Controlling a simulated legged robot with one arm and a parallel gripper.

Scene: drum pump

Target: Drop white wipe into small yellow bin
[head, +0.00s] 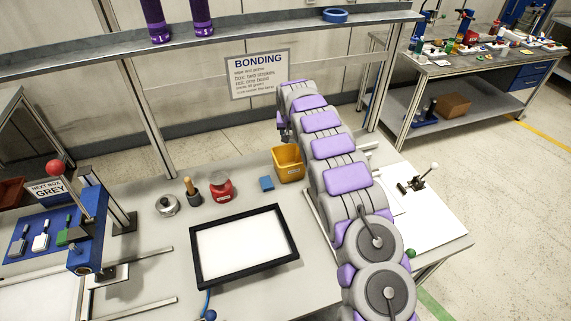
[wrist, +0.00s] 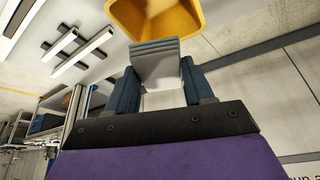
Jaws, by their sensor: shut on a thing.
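The small yellow bin (head: 288,166) stands on the bench just left of my arm in the head view. It also shows at the top edge of the wrist view (wrist: 185,14), beyond my fingertips and partly cut off. My gripper (wrist: 160,78) is shut on the white wipe (wrist: 156,66), a pale folded piece with a grey striped end between the two dark blue fingers. The wipe's far end overlaps the bin in the wrist view; I cannot tell whether it is inside the opening. In the head view my arm mostly hides the gripper and the wipe.
Left of the bin are a blue block (head: 267,184), a red-topped pot (head: 221,188), a brush in a holder (head: 193,190) and a metal tin (head: 167,206). A black-framed white panel (head: 245,247) lies in front. A shelf (head: 240,30) runs above, with a BONDING sign (head: 260,74) below it.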

